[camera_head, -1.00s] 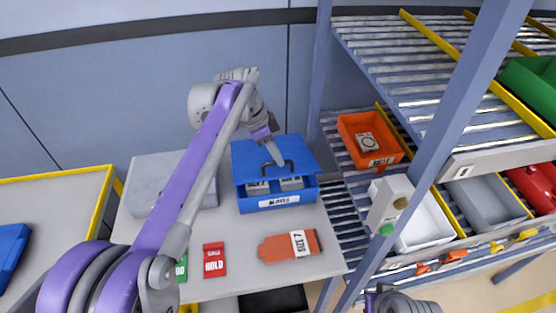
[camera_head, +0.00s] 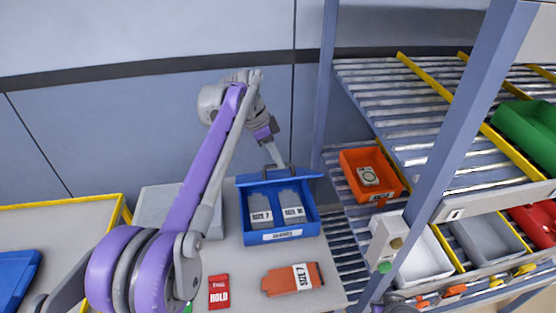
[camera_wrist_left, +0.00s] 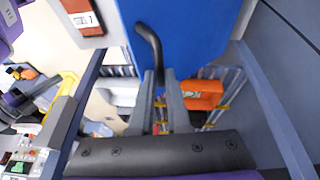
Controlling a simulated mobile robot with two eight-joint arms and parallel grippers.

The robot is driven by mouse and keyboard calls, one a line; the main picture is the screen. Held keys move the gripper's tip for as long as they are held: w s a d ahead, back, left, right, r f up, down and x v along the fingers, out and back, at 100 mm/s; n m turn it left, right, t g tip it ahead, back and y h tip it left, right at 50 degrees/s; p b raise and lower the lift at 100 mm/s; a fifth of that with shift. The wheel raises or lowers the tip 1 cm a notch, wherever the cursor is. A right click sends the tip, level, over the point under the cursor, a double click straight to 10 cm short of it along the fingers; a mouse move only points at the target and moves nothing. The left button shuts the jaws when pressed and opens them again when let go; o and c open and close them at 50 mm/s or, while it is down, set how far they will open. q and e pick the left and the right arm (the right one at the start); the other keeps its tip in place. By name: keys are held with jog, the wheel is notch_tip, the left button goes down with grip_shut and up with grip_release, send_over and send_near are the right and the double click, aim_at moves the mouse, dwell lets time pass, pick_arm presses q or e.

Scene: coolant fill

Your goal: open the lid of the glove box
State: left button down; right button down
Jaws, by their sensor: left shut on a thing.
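The blue glove box (camera_head: 282,236) stands at the back of the grey table. Its blue lid (camera_head: 305,177) is raised, seen almost edge-on at the rear in the head view. Two grey glove packs show inside, labelled SIZE 7 (camera_head: 260,213) and SIZE 10 (camera_head: 292,211). My left gripper (camera_head: 277,164) is shut on the lid's dark handle (camera_wrist_left: 149,45) above the box's back edge. In the left wrist view the lid (camera_wrist_left: 195,35) is a blue panel beyond the fingers (camera_wrist_left: 162,88). My right gripper does not show.
An orange SIZE 7 pack (camera_head: 292,279) and a red HOLD card (camera_head: 219,291) lie in front of the box. A grey case (camera_head: 158,205) stands left, partly behind my arm. A rack post (camera_head: 440,140) and an orange bin (camera_head: 372,176) stand to the right.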

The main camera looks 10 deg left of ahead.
pick_arm(q)
jog(key=shift+w+a+f, duration=0.15)
jog(key=shift+w+f, duration=0.05)
jog(key=shift+f, duration=0.05)
jog(key=c, duration=1.1)
grip_release()
jog(key=shift+w, duration=0.1)
jog(key=shift+o, duration=1.1)
jog(key=shift+w+a+f, duration=0.1)
jog(key=shift+w+f, duration=0.05)
jog(key=shift+w, duration=0.15)
jog(key=shift+s+r, duration=0.2)
jog(key=shift+s, duration=0.05)
jog(key=v, duration=1)
jog(key=shift+r, duration=0.3)
